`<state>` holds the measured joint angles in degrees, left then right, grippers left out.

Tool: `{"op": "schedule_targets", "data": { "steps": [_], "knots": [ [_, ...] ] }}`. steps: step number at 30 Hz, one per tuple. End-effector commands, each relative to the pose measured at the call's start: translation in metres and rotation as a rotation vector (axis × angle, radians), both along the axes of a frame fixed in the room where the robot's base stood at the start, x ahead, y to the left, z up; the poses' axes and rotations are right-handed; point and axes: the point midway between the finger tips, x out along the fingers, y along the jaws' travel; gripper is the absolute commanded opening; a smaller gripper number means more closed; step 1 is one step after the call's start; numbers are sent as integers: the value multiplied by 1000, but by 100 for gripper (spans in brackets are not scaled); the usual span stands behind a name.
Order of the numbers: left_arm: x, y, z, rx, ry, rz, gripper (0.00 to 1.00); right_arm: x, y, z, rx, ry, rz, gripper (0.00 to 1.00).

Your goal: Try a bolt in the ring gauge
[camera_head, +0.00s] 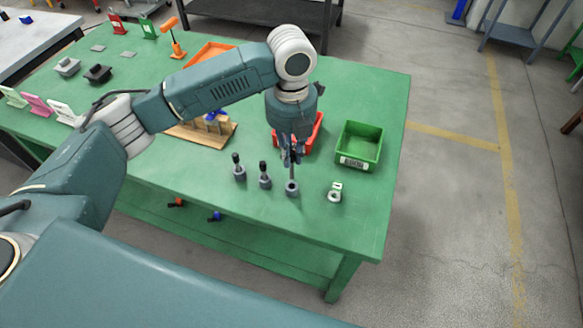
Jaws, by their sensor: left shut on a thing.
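My left gripper (291,158) reaches down from above near the table's front edge. It is shut on a bolt, whose thin grey shank (292,172) points down at a dark grey jack body (292,189) with a round opening. I cannot tell whether the shank's tip is inside the opening or just above it. The ring gauge (334,196), a small pale piece with a hole and a small tag, stands to the right on the bare table. Two more jacks with dark-topped bolts, one jack (239,173) and another jack (264,180), stand to the left. My right gripper is out of view.
A green bin (361,146) with a label stands behind the ring gauge. A red tray (314,136) is partly hidden behind my gripper. A wooden board (190,134) lies under my arm. The green table (360,220) is clear around the gauge and along its front right edge.

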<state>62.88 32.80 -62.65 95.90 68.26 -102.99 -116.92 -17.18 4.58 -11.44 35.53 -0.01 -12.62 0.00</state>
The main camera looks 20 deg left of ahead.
Motion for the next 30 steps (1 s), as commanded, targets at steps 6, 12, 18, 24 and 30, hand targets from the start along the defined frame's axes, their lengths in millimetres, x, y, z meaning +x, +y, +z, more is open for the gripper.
{"op": "schedule_targets", "data": {
  "steps": [6,12,18,24,30],
  "knots": [
    [1,-1,61,-2,-6,-2,0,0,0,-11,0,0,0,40],
    [1,0,104,0,-3,-1,0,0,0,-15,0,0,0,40],
    [1,-6,122,0,4,-12,0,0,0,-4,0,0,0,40],
    [6,-50,100,-1,20,-98,0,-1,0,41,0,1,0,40],
    [1,-97,60,0,12,-211,0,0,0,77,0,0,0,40]
  ]
}}
